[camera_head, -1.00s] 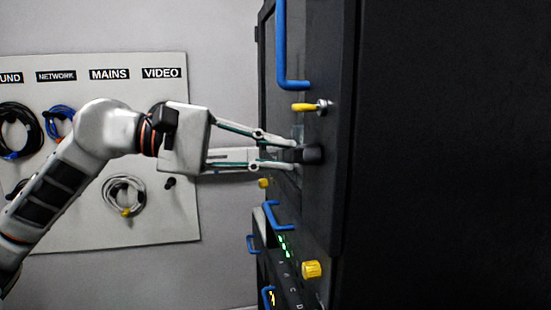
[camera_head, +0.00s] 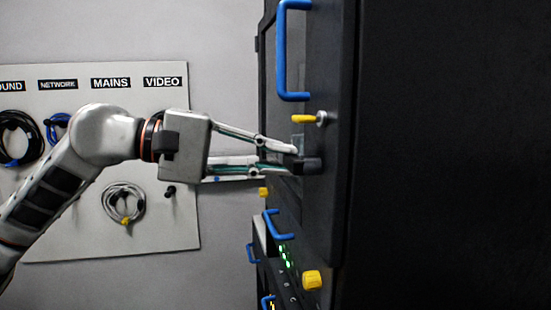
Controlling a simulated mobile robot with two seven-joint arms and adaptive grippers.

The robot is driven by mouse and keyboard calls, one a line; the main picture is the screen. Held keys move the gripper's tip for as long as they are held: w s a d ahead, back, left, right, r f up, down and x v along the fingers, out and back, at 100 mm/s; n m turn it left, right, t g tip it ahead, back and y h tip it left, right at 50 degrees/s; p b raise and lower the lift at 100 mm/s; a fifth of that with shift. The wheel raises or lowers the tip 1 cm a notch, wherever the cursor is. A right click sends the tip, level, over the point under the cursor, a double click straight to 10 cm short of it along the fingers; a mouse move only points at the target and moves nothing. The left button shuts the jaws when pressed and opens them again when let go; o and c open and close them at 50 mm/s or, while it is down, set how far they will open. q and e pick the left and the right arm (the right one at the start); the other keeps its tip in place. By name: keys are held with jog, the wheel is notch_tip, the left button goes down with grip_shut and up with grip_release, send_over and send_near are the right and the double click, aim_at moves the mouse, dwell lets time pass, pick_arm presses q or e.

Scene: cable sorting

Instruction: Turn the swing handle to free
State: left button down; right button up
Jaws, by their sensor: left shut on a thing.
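The swing handle (camera_head: 309,164) is a short black piece on the front of the dark rack door (camera_head: 341,190), right of centre. My left gripper (camera_head: 290,160) comes in from the left with its fingers pointing right. It is shut on the swing handle, and the fingertips hide part of it. How far the handle is turned cannot be told. A yellow key (camera_head: 303,118) in a silver lock sits just above. My right gripper is not in view.
A blue door handle (camera_head: 281,50) stands out above the lock. Yellow knobs (camera_head: 312,280) and a smaller blue handle (camera_head: 271,225) lie below. A pale board (camera_head: 70,225) with hanging cables and labels is behind my left arm.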

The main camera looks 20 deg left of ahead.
pick_arm(q)
jog(key=c, duration=2)
grip_release()
jog(key=shift+o, duration=0.2)
jog(key=v, duration=1.2)
